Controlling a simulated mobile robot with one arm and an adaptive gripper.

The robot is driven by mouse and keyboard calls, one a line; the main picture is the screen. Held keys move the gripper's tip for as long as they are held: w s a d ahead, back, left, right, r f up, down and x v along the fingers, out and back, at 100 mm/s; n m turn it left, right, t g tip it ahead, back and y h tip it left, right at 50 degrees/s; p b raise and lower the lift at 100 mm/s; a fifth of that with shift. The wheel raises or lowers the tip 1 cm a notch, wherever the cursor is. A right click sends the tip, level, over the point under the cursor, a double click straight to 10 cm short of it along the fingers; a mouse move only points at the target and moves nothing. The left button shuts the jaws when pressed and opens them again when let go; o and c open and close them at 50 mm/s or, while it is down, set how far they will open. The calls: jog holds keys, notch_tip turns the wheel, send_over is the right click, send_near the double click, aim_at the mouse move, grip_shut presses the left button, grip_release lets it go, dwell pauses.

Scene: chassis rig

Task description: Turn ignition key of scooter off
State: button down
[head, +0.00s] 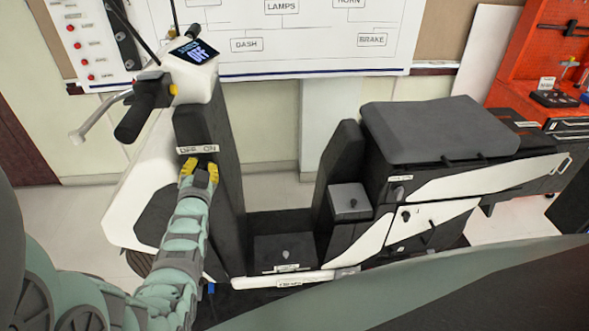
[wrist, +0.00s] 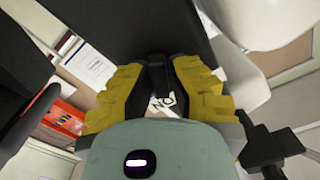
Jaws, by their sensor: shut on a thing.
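The scooter (head: 225,165) stands in front of me, with a white "OFF ON" label (head: 198,149) on its dark front column. My gripper (head: 199,172) is at the column just below this label. In the wrist view its yellow fingers (wrist: 157,85) are shut on the black ignition key (wrist: 157,73). Part of the label, with "ON" readable, shows beside the key in the wrist view (wrist: 167,104). In the head view the fingers hide most of the key, so I cannot tell its angle there. The dash display (head: 194,53) is lit and appears to read "OFF".
The handlebar grip (head: 135,119) juts out left above my arm. The scooter's seat (head: 437,130) and boxy rear are to the right, with a low footwell (head: 285,245) between. A red tool cabinet (head: 540,75) stands at the far right. A whiteboard with labels (head: 290,45) hangs behind.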

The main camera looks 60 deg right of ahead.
jog(key=n+b, duration=0.2)
jog(key=n, duration=0.3)
jog(key=shift+n, duration=0.3)
dwell(0.4)
jog(key=c, duration=1)
grip_release()
jog(key=shift+w+r, duration=0.1)
jog(key=shift+v, duration=5.95)
